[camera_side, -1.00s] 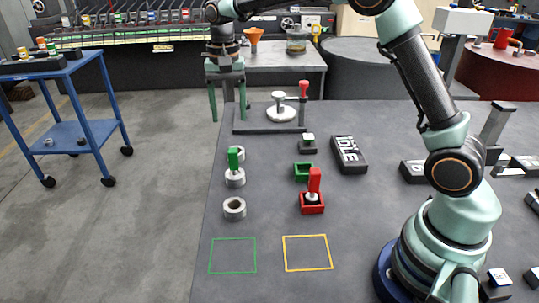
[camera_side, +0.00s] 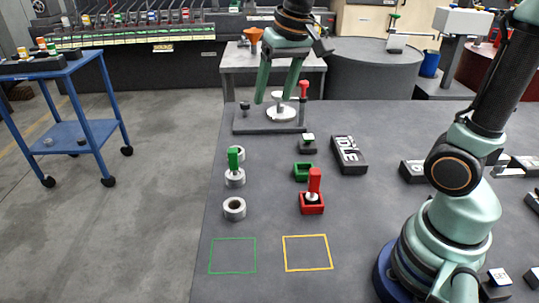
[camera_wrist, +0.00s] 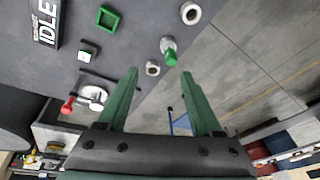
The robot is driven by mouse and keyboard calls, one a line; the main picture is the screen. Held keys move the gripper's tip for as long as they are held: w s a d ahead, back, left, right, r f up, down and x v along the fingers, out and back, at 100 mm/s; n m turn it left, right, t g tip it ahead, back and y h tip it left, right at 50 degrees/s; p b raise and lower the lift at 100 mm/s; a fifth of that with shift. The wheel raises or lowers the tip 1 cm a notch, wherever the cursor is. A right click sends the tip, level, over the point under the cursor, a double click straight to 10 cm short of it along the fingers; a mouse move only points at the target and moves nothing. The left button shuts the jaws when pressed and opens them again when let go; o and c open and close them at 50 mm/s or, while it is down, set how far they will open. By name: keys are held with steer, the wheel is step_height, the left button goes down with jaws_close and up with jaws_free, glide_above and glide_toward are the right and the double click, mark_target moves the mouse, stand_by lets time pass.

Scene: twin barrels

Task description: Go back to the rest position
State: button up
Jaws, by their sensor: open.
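My gripper (camera_side: 277,98) is open and empty, with its green fingers apart. In the side view it hangs in front of the far end of the table, over or near the grey fixture (camera_side: 250,126) with the white round piece (camera_side: 281,112). In the wrist view the fingers (camera_wrist: 165,82) point toward the barrels. A green peg (camera_side: 233,158) stands in one grey barrel (camera_side: 235,178). A second grey barrel (camera_side: 234,208) is empty. A red peg (camera_side: 314,181) stands in the red square holder (camera_side: 312,204). The green square holder (camera_side: 303,171) is empty.
A green outlined square (camera_side: 232,255) and a yellow outlined square (camera_side: 307,253) on the table (camera_side: 360,215) are bare. A black IDLE sign (camera_side: 348,154) lies beside a small button block (camera_side: 307,144). A red-topped post (camera_side: 303,90) rises from the fixture.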

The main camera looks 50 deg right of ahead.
steer(key=s+d+f+n+t, duration=0.1)
steer(key=s+f+n+t, duration=0.1)
steer(key=s, duration=0.7)
steer(key=shift+f+n, duration=0.3)
steer(key=shift+n, duration=0.5)
